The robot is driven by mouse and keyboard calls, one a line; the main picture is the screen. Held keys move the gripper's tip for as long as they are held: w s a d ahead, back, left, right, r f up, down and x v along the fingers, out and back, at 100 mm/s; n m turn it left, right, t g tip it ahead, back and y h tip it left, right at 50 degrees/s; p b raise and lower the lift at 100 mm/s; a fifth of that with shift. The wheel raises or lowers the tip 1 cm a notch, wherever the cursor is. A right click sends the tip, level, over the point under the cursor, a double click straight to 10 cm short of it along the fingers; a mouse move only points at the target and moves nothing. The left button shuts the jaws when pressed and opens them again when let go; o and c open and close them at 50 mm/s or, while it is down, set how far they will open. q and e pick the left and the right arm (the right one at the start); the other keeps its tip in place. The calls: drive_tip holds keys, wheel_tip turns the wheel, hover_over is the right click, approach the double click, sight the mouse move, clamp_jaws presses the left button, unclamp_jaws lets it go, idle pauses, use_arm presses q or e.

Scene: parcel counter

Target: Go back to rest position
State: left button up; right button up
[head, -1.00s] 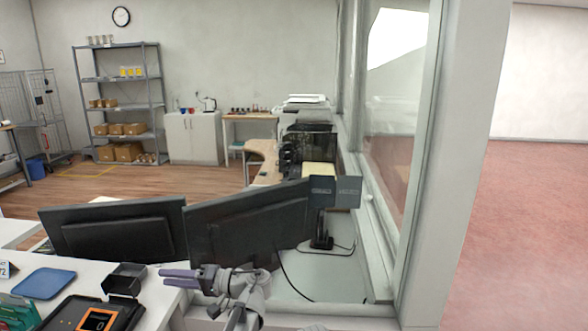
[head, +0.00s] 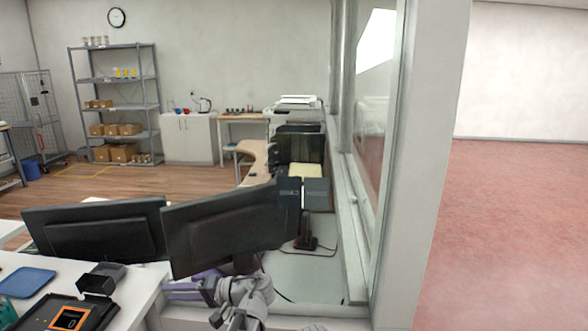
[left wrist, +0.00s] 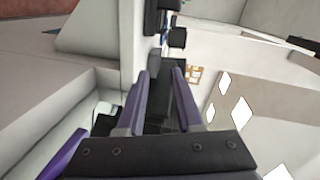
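My left gripper (head: 176,288) has purple fingers and is at the bottom of the head view, in front of the right-hand monitor and beside the white counter's right end. In the left wrist view its two fingers (left wrist: 161,75) stand apart with nothing between them, so it is open and empty. A separate purple piece shows at the lower left of that view; I cannot tell what it belongs to. My right gripper does not show in the head view.
Two dark monitors (head: 222,228) stand just behind the gripper. A white counter (head: 140,290) at lower left holds a blue tray (head: 27,282) and a black device with an orange frame (head: 68,318). A glass partition and pillar (head: 405,180) stand to the right.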

use_arm(q)
drive_tip(key=s+d+f+m+h+p, duration=0.1)
drive_tip(key=s+d+f+h, duration=0.3)
drive_tip(key=d, duration=0.4)
drive_tip(key=s+d+f+m+g+h+p, duration=0.1)
drive_tip(key=s+d+f+m+h+p, duration=0.1)
drive_tip(key=s+d+f+h, duration=0.3)
drive_tip(key=s+d+f+m+h+p, duration=0.1)
drive_tip(key=s+d+f+h, duration=0.3)
drive_tip(key=d, duration=0.6)
drive_tip(key=s+m+h, duration=0.1)
drive_tip(key=s+h, duration=0.1)
drive_tip(key=s, duration=0.1)
drive_tip(key=shift+s+d+f+g+p, duration=0.3)
drive_tip(key=shift+s+p, duration=0.05)
drive_tip(key=shift+p, duration=0.05)
